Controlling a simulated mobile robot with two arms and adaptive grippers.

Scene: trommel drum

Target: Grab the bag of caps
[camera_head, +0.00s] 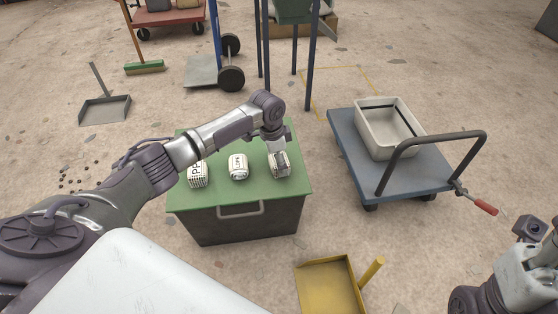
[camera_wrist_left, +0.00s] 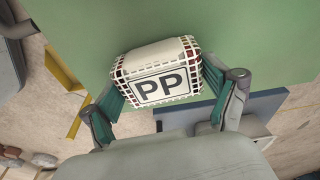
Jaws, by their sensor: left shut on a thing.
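My left gripper (camera_head: 278,150) is over the right end of the green-topped bin (camera_head: 240,193), shut on a white bag with a dark check pattern (camera_head: 281,168). In the left wrist view this bag (camera_wrist_left: 158,62) reads "PP" and sits between the two fingers, over the green top. I cannot tell whether it still touches the top. Two other white bags stand on the top: a middle one (camera_head: 238,167) and a left one (camera_head: 198,175), their letters hard to read. My right gripper (camera_head: 530,229) is at the right edge; its fingers are unclear.
A blue cart (camera_head: 350,150) with a pale tray (camera_head: 382,152) stands to the right, its dark handle rising at the front. A yellow dustpan (camera_head: 328,290) lies in front of the bin. Blue posts (camera_head: 311,60) stand behind. Open floor lies between bin and cart.

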